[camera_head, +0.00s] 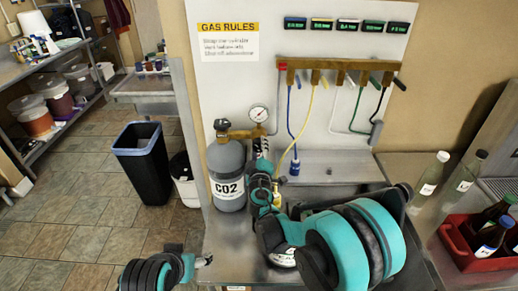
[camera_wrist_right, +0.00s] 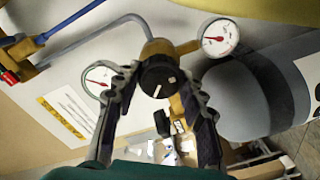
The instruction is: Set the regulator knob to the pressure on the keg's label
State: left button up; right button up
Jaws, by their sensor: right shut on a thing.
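The regulator knob (camera_wrist_right: 158,74) is black and round with a short white mark, on a brass body, in the right wrist view. My right gripper (camera_wrist_right: 157,86) is shut on it, one finger on each side. In the head view my right gripper (camera_head: 262,152) is at the regulator, just right of the grey CO2 cylinder (camera_head: 227,170), and hides the knob. One gauge (camera_head: 258,114) shows above it. The wrist view shows two gauges, left (camera_wrist_right: 98,78) and right (camera_wrist_right: 218,38); their readings are too small to read. My left gripper (camera_head: 203,262) shows only partly, low in the head view. I cannot make out a keg label.
A brass manifold (camera_head: 335,64) with coloured hoses hangs on the white panel. Clear bottles (camera_head: 430,178) and a red crate (camera_head: 452,243) stand at the right. A black bin (camera_head: 143,165) stands on the floor at the left.

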jog(key=o, duration=1.1)
jog(key=shift+o, duration=0.2)
jog(key=shift+s, duration=0.1)
jog(key=s, duration=1.2)
jog(key=shift+d, duration=0.15)
jog(key=shift+w+r, duration=0.1)
